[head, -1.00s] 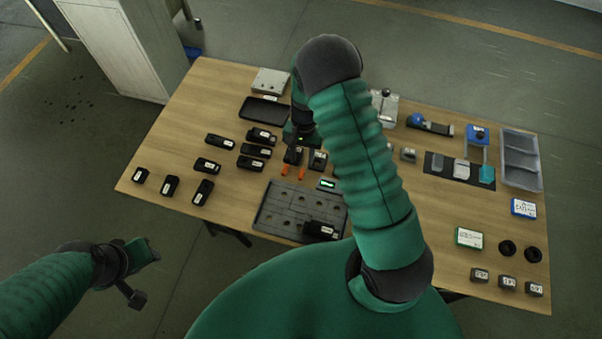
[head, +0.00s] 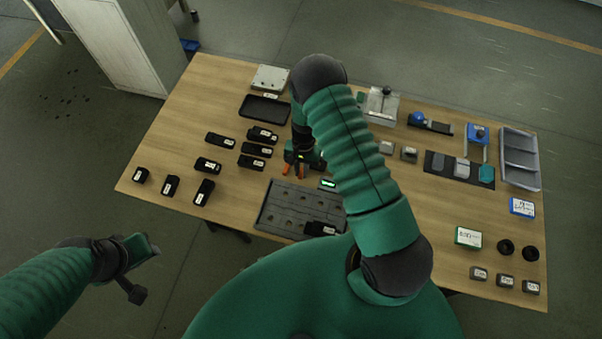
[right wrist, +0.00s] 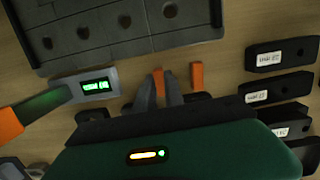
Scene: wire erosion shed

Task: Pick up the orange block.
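Two small orange blocks stand on the table. In the right wrist view one orange block (right wrist: 158,82) is between the grey fingers of my right gripper (right wrist: 160,90). The other orange block (right wrist: 196,77) stands free to the right. In the head view my right gripper (head: 301,168) is low over the table behind the dark tray, with the orange blocks (head: 286,169) at its tips. The fingers are close to the block on both sides; whether they press on it cannot be told. My left gripper (head: 143,262) is off the table at lower left, its fingers unclear.
A dark tray with holes (head: 283,208) lies close in front of the blocks. A grey device with a green display (right wrist: 97,86) is beside them. Several black labelled pieces (head: 256,150) lie to the left. My right arm hides part of the table's middle.

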